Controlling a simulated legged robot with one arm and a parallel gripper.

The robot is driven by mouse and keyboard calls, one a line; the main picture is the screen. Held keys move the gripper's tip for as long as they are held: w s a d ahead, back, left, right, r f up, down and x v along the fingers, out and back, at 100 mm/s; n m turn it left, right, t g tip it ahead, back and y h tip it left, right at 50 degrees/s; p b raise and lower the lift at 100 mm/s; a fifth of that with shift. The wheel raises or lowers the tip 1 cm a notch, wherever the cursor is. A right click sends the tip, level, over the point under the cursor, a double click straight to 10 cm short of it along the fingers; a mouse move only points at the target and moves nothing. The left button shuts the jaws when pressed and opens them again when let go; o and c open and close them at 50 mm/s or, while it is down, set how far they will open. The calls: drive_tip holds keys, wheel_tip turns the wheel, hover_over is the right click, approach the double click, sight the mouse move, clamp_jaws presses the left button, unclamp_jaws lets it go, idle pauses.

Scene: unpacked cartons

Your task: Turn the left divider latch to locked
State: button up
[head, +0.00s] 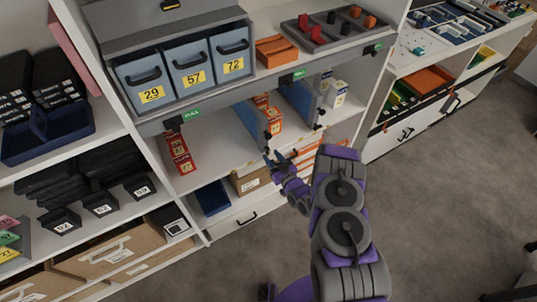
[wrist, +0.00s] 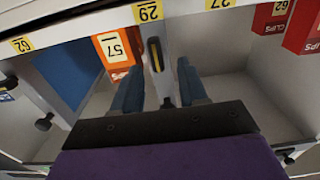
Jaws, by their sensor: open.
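My gripper (head: 276,159) is at the shelf below the grey-blue bins, in front of the left blue divider (head: 250,118). In the wrist view its two blue fingers (wrist: 160,84) are apart, with the front edge of a pale divider (wrist: 170,78) showing between them. A black latch with a yellow stripe (wrist: 154,55) lies just beyond the fingertips, its long side roughly along the fingers. I cannot tell whether the fingers touch it. The right blue divider (head: 312,98) stands further right in the head view, with a dark knob (head: 320,126) at its lower front.
Orange boxes (head: 274,122) stand right of the left divider; one marked 57 (wrist: 118,50) is close to a finger. Red CLIPS boxes (head: 181,153) stand at the shelf's left. Numbered bins (head: 193,74) sit above. A cardboard box (head: 250,181) lies below. The floor (head: 440,190) is clear.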

sight(269, 151)
drive_tip(key=shift+b+x, duration=0.3)
drive_tip(key=shift+x, duration=0.7)
drive_tip(key=shift+w+a, duration=0.1)
drive_tip(key=shift+w, duration=0.45)
drive_tip(key=shift+a, duration=0.15)
drive_tip(key=shift+a, duration=0.1)
drive_tip(key=shift+c, duration=0.3)
clamp_jaws()
